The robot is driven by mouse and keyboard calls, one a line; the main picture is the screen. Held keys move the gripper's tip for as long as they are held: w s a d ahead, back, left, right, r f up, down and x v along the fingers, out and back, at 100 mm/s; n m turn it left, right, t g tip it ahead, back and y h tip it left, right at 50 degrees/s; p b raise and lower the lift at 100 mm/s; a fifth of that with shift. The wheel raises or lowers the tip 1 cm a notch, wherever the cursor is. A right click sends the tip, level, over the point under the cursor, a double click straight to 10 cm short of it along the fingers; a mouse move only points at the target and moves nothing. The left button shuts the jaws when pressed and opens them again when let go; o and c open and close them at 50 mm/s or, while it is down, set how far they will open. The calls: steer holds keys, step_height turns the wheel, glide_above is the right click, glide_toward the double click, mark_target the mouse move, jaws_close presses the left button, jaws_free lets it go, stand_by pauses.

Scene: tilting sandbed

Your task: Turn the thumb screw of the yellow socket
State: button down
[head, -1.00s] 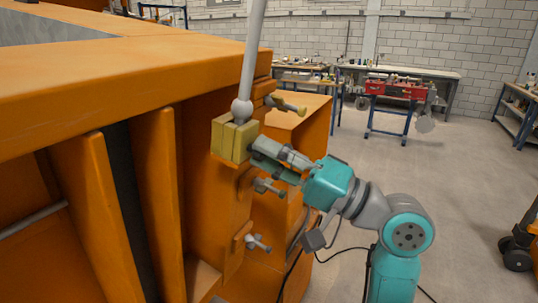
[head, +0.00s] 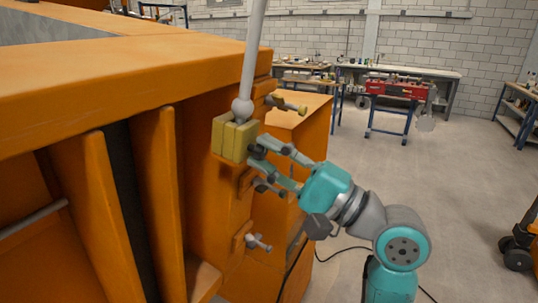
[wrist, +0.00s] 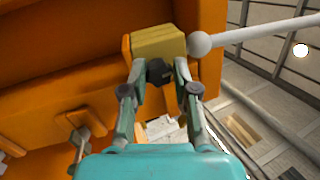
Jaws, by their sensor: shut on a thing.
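The yellow socket (head: 230,140) is a block on the corner of the orange sandbed. A grey rod (head: 254,50) with a ball at its lower end stands on top of it. The socket's dark thumb screw (wrist: 158,72) sticks out of its face in the wrist view. My gripper (wrist: 160,73) has one finger on each side of the screw and is shut on it. In the head view my gripper (head: 258,148) reaches the socket from the right, and its fingers hide much of the screw.
The orange sandbed wall (head: 120,65) fills the left. Open floor (head: 460,190) lies to the right.

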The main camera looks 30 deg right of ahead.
steer(key=shift+f, duration=0.1)
steer(key=c, duration=0.9)
jaws_free()
steer(key=shift+n, duration=0.3)
